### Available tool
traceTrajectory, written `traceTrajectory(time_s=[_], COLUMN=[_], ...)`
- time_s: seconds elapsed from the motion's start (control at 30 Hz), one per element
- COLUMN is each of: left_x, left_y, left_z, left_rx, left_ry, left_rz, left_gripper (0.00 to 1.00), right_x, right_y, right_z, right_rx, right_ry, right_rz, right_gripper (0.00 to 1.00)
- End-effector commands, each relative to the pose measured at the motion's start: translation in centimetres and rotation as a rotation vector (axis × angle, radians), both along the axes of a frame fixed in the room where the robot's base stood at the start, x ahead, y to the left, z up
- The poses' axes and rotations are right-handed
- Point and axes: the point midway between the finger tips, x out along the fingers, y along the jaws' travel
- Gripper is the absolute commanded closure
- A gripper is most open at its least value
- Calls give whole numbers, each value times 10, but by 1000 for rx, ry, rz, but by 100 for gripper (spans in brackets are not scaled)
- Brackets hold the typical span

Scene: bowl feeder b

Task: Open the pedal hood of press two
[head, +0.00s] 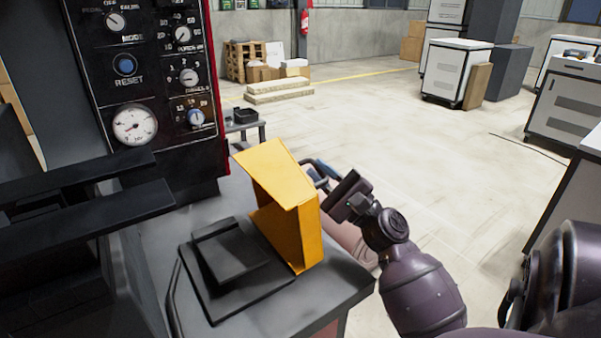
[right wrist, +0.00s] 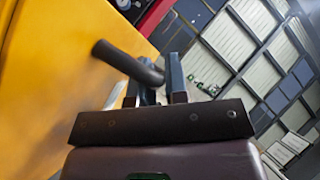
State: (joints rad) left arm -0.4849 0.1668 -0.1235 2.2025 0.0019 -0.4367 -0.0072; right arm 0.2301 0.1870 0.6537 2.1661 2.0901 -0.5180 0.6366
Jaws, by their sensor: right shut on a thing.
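The yellow pedal hood (head: 309,232) is tipped up on the right side of the black pedal (head: 228,252), which lies uncovered on its dark base plate. The hood's top panel (head: 275,172) slants up to the left. In the right wrist view the hood's yellow side (right wrist: 55,80) fills the left, with a dark bar handle (right wrist: 122,60) sticking out of it. My right gripper (head: 324,172) is at the hood's right side, shut on this handle. Its fingers (right wrist: 155,88) also show in the wrist view; the hood partly hides the grip in the head view. My left gripper is out of view.
The press control panel (head: 155,65), with knobs, a blue reset button and a gauge, stands at the left. The pedal stands on a grey surface (head: 335,280). Behind are a small dark stand (head: 243,122) and pallets (head: 245,62). Open floor lies to the right.

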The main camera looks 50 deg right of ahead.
Motion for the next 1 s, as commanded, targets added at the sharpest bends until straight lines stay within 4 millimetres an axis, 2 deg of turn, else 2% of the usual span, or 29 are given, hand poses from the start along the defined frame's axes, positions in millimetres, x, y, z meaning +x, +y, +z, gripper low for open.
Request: traceTrajectory(time_s=[0.3, 0.87, 0.9, 0.93, 1.0], left_x=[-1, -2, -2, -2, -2], left_y=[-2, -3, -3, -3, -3], left_z=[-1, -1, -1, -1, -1], left_rx=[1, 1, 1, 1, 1], left_ry=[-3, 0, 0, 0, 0], left_rz=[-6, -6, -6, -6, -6], left_gripper=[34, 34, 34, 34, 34], right_x=[-4, -5, -5, -5, -5], right_y=[-18, -21, -21, -21, -21], right_z=[-12, -15, -15, -15, -15], right_rx=[12, 13, 13, 12, 12], right_ry=[28, 32, 32, 32, 32], right_rz=[1, 2, 2, 2, 2], right_gripper=[100, 100, 81, 77, 77])
